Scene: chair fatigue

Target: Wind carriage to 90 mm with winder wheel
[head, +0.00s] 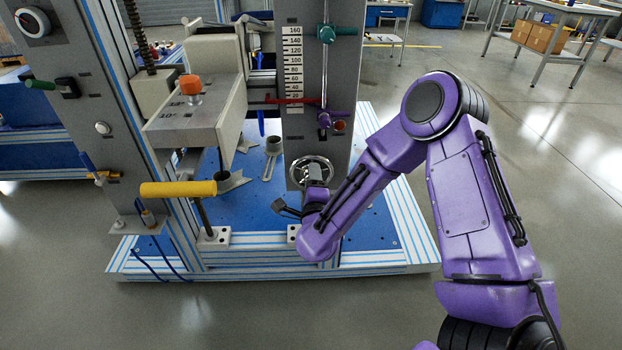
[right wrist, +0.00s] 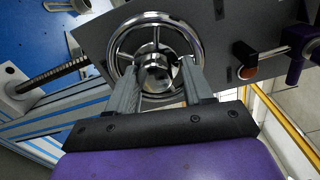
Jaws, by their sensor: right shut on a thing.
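The winder wheel (head: 297,166), a chrome handwheel, sits low on the grey upright panel in the head view. In the right wrist view, the wheel (right wrist: 150,18) faces me with its hub in the middle. My right gripper (right wrist: 158,74) is shut on the wheel, with one finger on each side of the hub. In the head view, my right gripper (head: 316,184) partly hides the wheel. The white scale (head: 293,65) is marked up to 160. A red pointer (head: 290,101) lies near its low end. My left gripper is not in view.
A teal clamp handle (head: 326,33) and a purple lever (head: 325,120) are on the panel above the wheel. A grey block with an orange knob (head: 190,84) and a yellow handle (head: 178,189) stand at left.

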